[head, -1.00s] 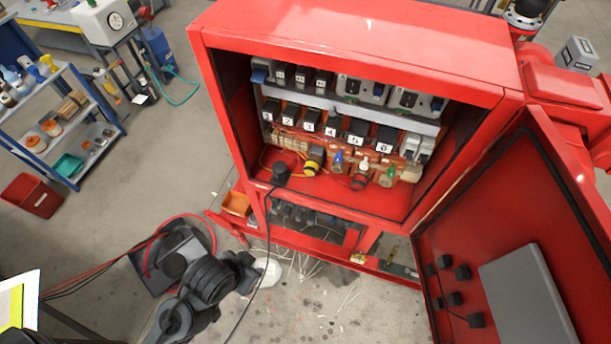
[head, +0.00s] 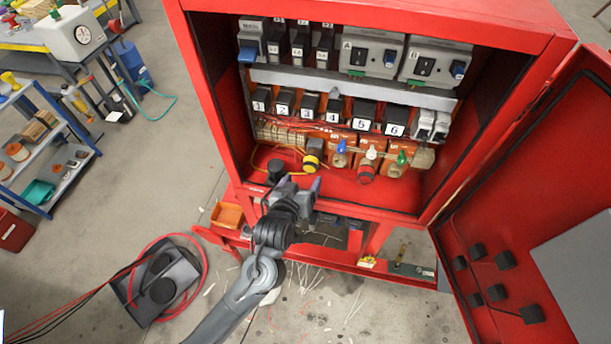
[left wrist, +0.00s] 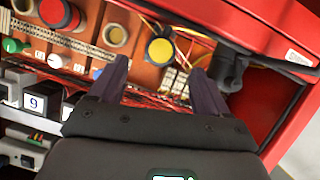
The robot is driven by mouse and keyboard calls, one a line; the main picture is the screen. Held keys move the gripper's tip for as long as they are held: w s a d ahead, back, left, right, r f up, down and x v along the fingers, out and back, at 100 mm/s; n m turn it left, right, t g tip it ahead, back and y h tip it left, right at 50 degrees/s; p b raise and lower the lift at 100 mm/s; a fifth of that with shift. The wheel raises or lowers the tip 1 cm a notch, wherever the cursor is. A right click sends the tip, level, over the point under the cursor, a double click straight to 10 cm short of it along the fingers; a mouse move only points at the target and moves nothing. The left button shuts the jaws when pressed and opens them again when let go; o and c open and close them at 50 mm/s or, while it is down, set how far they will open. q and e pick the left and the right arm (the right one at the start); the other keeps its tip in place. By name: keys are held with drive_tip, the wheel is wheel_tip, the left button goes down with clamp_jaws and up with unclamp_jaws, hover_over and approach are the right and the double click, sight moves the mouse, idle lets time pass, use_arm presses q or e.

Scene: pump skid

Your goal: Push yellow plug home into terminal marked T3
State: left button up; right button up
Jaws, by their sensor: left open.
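The yellow plug (head: 313,152), with a dark band, sits low inside the open red cabinet, in front of the orange terminal row (head: 368,146). In the left wrist view its round yellow face (left wrist: 160,50) shows beyond and between my fingertips, with no visible contact. My left gripper (head: 292,186) is open and empty at the cabinet's front opening, just below the plug. Its two dark fingers (left wrist: 160,68) are spread wide in the left wrist view. A T3 mark is not readable, and I cannot tell how deep the plug sits. My right gripper is not in view.
A black cylindrical part (head: 276,170) stands left of the plug, close to my gripper. Blue (head: 341,154), red (head: 367,172) and green (head: 401,158) fittings sit to the right. Numbered black modules (head: 308,106) line up above. The red door (head: 550,200) stands open at right.

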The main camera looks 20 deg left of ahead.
sight(309, 168)
use_arm(q)
drive_tip(key=x, duration=0.8)
drive_tip(key=shift+w+a, duration=0.1)
drive_tip(key=shift+w, duration=0.05)
drive_tip(key=shift+p+x, duration=0.3)
drive_tip(key=shift+x, duration=0.55)
drive_tip(key=shift+f, duration=0.1)
drive_tip(key=shift+c, duration=0.2)
drive_tip(key=c, duration=1)
drive_tip(key=o, duration=0.4)
drive_tip(key=c, duration=0.4)
drive_tip(key=shift+s+d+p, duration=0.15)
drive_tip(key=shift+s+p, duration=0.5)
drive_tip(key=shift+s, duration=0.1)
drive_tip(key=shift+s+d+p, duration=0.2)
drive_tip(key=shift+s+p, duration=0.4)
drive_tip(key=shift+s, duration=0.2)
drive_tip(key=shift+s+d+p, duration=0.1)
drive_tip(key=shift+s+p, duration=0.4)
drive_tip(key=shift+s, duration=0.25)
